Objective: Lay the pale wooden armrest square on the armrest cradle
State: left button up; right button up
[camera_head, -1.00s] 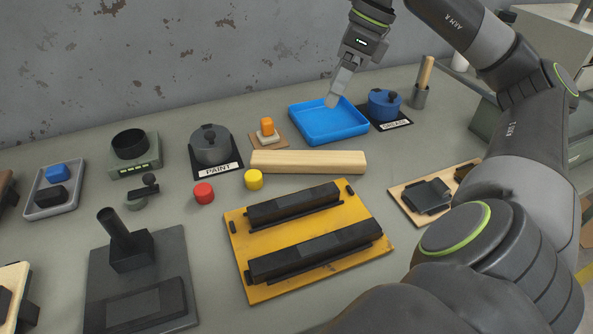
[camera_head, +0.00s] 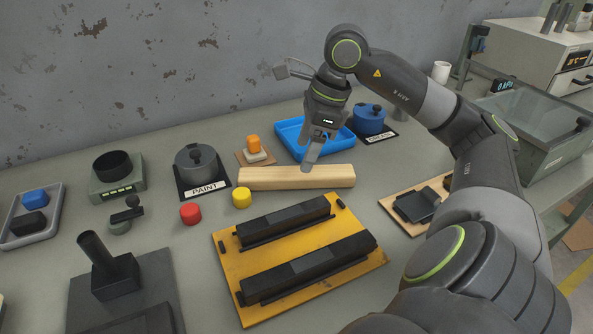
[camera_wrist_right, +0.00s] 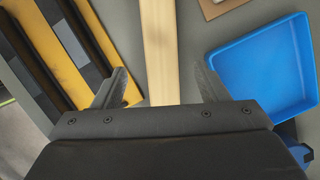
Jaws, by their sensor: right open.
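The pale wooden armrest (camera_head: 270,178) lies flat on the table, behind the yellow board. My right gripper (camera_head: 308,168) is above and beside the armrest's right half, pointing down. In the right wrist view the armrest (camera_wrist_right: 160,50) runs between the open fingers of my right gripper (camera_wrist_right: 162,88), with nothing held. The cradle appears to be the yellow board (camera_head: 235,292) with two long black rails; its surface between the rails is bare. It also shows in the right wrist view (camera_wrist_right: 98,40). My left gripper is not in view.
A blue tray (camera_head: 288,132) stands just behind the armrest. A paint pot (camera_head: 196,165), a yellow cap (camera_head: 241,197) and a red cap (camera_head: 190,213) are to its left. A blue pot (camera_head: 369,120) is at the back right. A small wooden board (camera_head: 392,207) lies right of the yellow board.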

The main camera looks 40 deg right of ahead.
aim_at(297, 171)
jog(key=x, duration=0.4)
jog(key=shift+w+f, duration=0.1)
jog(key=shift+f, duration=0.15)
jog(key=shift+w+a+f, duration=0.1)
jog(key=shift+f, duration=0.35)
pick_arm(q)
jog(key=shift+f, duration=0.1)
pick_arm(e)
jog(key=shift+c, duration=0.2)
